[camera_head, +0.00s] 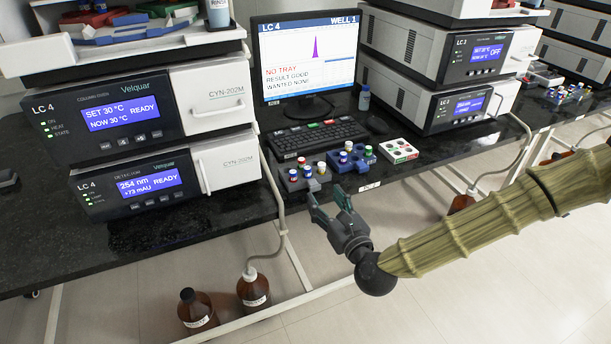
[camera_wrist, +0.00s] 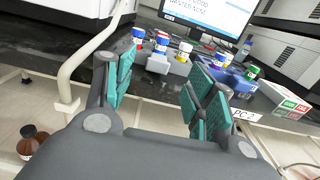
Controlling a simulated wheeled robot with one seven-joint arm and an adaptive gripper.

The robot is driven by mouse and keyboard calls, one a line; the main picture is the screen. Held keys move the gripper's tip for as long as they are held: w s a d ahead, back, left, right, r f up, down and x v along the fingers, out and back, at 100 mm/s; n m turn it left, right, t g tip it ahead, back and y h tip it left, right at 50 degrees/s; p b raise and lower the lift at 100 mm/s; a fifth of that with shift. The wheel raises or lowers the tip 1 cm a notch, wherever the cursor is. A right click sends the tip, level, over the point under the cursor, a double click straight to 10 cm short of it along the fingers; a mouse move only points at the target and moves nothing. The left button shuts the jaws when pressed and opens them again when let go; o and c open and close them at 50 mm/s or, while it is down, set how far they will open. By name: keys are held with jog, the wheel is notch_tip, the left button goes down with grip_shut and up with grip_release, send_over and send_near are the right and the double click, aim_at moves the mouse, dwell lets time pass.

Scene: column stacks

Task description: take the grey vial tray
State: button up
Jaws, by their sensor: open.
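The grey vial tray (camera_head: 291,183) stands near the bench's front edge, below the keyboard, with several vials with blue, red, white and yellow caps in it. In the wrist view the grey vial tray (camera_wrist: 157,65) lies ahead, between my two fingers in the picture. My gripper (camera_head: 328,203) is open and empty, in front of the bench edge and apart from the tray. Its green-padded fingers show in the wrist view (camera_wrist: 158,78). A blue vial tray (camera_head: 349,163) stands just right of the grey one; my right finger partly covers it in the wrist view (camera_wrist: 234,80).
A white box with red and green marks (camera_head: 399,151) is right of the blue tray. A keyboard (camera_head: 318,137) and monitor (camera_head: 306,60) stand behind. Instrument stacks flank them. A tube (camera_head: 270,190) runs down left of the grey tray to brown bottles (camera_head: 254,290) below.

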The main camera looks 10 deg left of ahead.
aim_at(316, 186)
jog(key=shift+x, duration=3.35)
jog(key=c, duration=1.2)
